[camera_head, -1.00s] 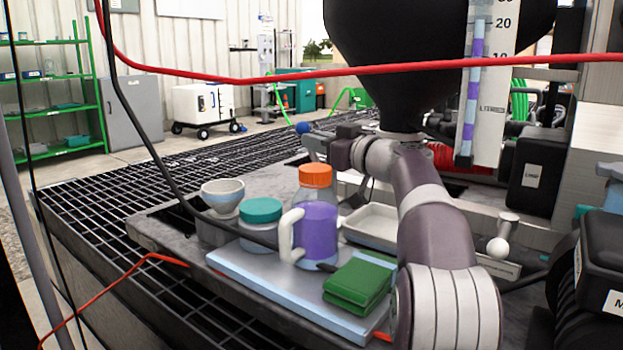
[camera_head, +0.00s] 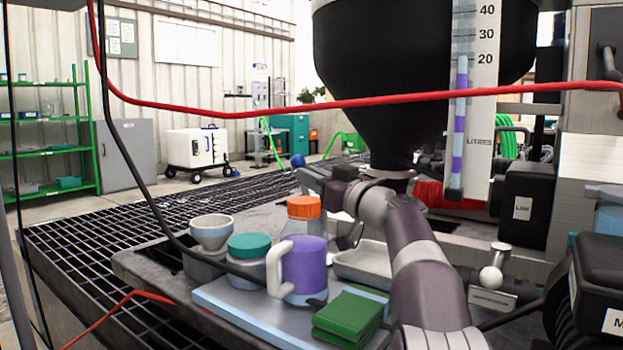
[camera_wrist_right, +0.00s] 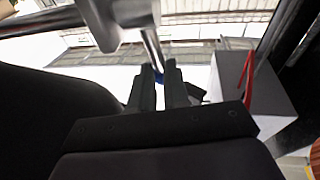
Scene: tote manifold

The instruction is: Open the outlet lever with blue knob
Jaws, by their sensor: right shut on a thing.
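My left gripper is not in view.
A red hose (camera_head: 330,103) crosses in front of the hopper. A black cable hangs at left.

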